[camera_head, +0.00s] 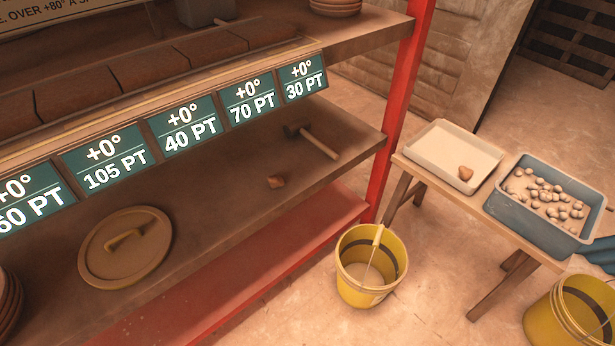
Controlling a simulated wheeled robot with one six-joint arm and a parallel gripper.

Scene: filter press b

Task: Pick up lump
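A second lump (465,173) of similar colour lies near the front right corner of a pale tray (438,152) on the bench to the right. Several small pale round lumps (545,190) lie in a grey-blue crate (530,219) beside the tray. My gripper is not in view.
The rack has a red post (402,110) and teal number signs (190,125) along its upper shelf. A hammer (318,143) and a round lid (125,248) lie on the middle shelf. Yellow buckets stand at the bench, one by the rack (368,290) and one at lower right (545,325).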

